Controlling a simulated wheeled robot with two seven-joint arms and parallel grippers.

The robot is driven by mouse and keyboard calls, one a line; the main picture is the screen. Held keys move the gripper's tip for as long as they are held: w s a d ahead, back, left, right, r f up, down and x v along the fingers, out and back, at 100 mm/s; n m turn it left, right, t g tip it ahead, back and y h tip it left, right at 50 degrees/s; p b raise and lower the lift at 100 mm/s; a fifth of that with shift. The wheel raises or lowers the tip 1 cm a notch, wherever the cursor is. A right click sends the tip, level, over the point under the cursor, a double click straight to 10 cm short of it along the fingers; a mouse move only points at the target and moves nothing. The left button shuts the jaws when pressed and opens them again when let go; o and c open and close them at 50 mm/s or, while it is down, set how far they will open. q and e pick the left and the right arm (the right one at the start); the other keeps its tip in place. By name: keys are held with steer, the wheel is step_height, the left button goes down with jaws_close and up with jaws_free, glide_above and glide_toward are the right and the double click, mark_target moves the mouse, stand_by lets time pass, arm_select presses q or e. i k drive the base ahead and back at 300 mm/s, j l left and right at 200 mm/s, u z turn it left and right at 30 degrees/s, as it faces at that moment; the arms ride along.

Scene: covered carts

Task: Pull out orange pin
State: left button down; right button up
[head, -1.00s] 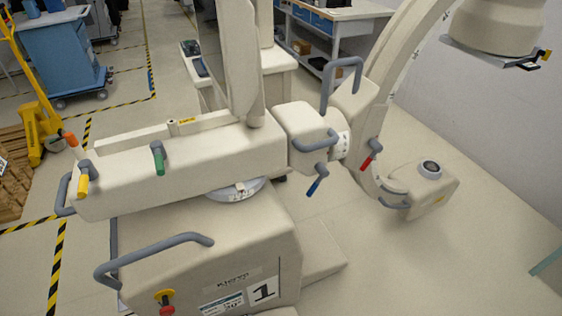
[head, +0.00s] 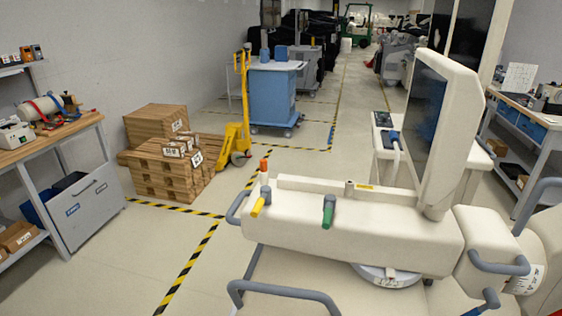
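The orange pin (head: 264,165) stands upright at the left end of the white horizontal arm of a C-arm machine (head: 350,222), in the head view. A yellow-handled lever (head: 258,207) sits just below it, and a green-handled lever (head: 328,214) is farther right on the same arm. The lower part of the orange pin meets a grey fitting. Neither of my grippers shows in the head view.
Grey handle bars (head: 285,290) stick out at the machine's left and front. A wooden pallet stack (head: 165,160), a yellow pallet jack (head: 238,130) and a blue cart (head: 272,95) stand behind. A workbench (head: 75,137) is at left. The floor left of the machine is clear.

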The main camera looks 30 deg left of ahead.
mark_target(262, 163)
steer(key=u, duration=2.45)
steer(key=i+j+u, duration=0.2)
steer(key=j, duration=0.15)
steer(key=i+j+u, duration=0.2)
steer(key=j, duration=0.15)
steer(key=i+j+z, duration=0.4)
steer(key=i, duration=0.2)
steer(key=i+z, duration=0.1)
steer(key=z, duration=0.35)
steer(key=i+z, duration=0.15)
steer(key=z, duration=0.3)
steer(key=i+z, duration=0.1)
steer(key=z, duration=0.35)
steer(key=i+j+z, duration=0.1)
steer(key=z, duration=0.3)
steer(key=i+z, duration=0.15)
steer(key=z, duration=0.3)
steer(key=i+j+z, duration=0.1)
steer(key=z, duration=0.35)
steer(key=i+j+z, duration=0.1)
steer(key=z, duration=0.3)
steer(key=i+j+z, duration=0.15)
steer(key=z, duration=0.3)
steer(key=i+j+z, duration=0.1)
steer(key=z, duration=0.35)
steer(key=j, duration=0.1)
